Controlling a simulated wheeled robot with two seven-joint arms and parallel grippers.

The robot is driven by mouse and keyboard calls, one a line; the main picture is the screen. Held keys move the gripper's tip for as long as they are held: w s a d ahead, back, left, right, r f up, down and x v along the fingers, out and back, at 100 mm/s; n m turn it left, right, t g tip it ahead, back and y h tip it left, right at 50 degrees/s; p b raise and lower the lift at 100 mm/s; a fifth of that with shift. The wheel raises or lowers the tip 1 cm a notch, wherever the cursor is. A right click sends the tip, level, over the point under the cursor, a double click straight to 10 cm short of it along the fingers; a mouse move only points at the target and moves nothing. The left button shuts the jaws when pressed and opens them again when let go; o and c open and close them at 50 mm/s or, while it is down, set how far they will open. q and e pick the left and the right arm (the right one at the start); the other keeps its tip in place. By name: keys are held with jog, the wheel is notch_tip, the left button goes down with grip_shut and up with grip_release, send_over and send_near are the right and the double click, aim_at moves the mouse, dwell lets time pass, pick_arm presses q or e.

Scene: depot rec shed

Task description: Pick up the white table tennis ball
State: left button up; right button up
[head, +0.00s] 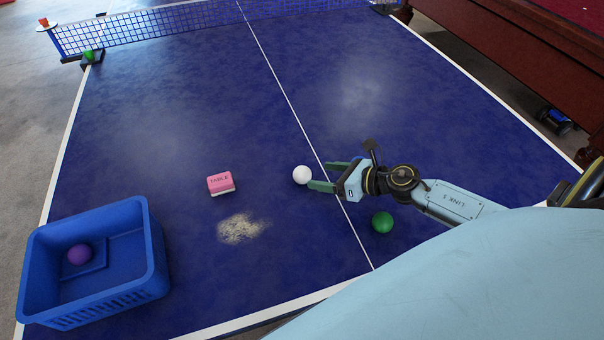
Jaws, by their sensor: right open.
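The white table tennis ball (301,174) rests on the blue table (180,150), just left of the white centre line. My right gripper (321,176) reaches in from the right, with its green-tipped fingers pointing left. Its jaws are open. The ball is at the left end of the fingertips, close to the nearer finger; I cannot tell whether they touch. My left gripper is not in view.
A green ball (382,222) lies just below my right wrist. A pink block (220,183) and a pale dusty patch (240,229) are to the left. A blue basket (150,262) holding a purple ball (79,254) stands front left. The net (150,27) crosses the back.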

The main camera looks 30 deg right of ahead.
aim_at(310, 175)
jog(key=shift+x, duration=1)
jog(key=x, duration=0.3)
jog(key=shift+w+a+f, duration=0.15)
jog(key=shift+a, duration=0.1)
jog(key=shift+w+a+f, duration=0.1)
jog(key=shift+c, duration=1.4)
jog(key=c, duration=0.7)
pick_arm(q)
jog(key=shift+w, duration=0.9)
pick_arm(e)
jog(key=shift+c, duration=0.3)
